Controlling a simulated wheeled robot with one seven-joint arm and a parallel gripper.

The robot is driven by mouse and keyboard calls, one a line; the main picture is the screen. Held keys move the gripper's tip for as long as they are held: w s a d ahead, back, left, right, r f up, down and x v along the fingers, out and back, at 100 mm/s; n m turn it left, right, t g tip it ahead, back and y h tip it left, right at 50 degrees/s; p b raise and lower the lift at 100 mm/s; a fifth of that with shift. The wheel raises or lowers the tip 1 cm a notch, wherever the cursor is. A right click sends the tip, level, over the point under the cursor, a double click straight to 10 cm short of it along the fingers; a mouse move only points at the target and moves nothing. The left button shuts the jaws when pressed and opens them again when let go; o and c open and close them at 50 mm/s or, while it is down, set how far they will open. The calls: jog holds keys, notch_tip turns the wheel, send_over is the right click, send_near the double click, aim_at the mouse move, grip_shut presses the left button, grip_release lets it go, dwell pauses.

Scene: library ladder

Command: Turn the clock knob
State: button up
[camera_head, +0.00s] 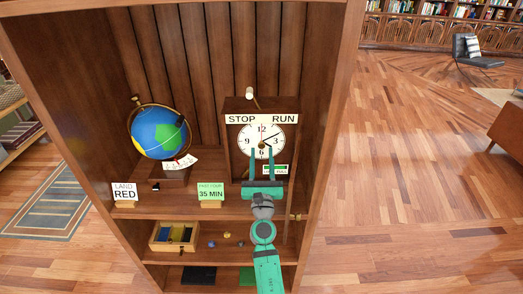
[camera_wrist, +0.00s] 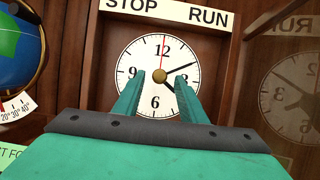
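The clock (camera_head: 246,130) is a wooden case on the shelf with a white dial (camera_wrist: 140,58) and a STOP / RUN label on top. A small brass-coloured knob (camera_wrist: 169,87) sits at the dial's centre, where the hands meet. A pale-tipped lever (camera_head: 250,93) stands above the label. My gripper (camera_head: 262,151) is in front of the dial with its fingers apart and pointing at the clock. In the wrist view the fingers (camera_wrist: 159,76) appear on either side of the knob. Nothing is seen held; whether the fingertips touch the knob cannot be told.
A globe (camera_head: 158,133) stands left of the clock. LAND RED (camera_head: 124,192) and 35 MIN (camera_head: 210,193) cards stand along the shelf. A wooden tray (camera_head: 174,236) and small pieces lie on the shelf below. The cabinet's side wall (camera_head: 322,110) is close on the right.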

aim_at(262, 144)
jog(key=shift+x, duration=1.35)
grip_shut()
jog(key=shift+m, duration=0.4)
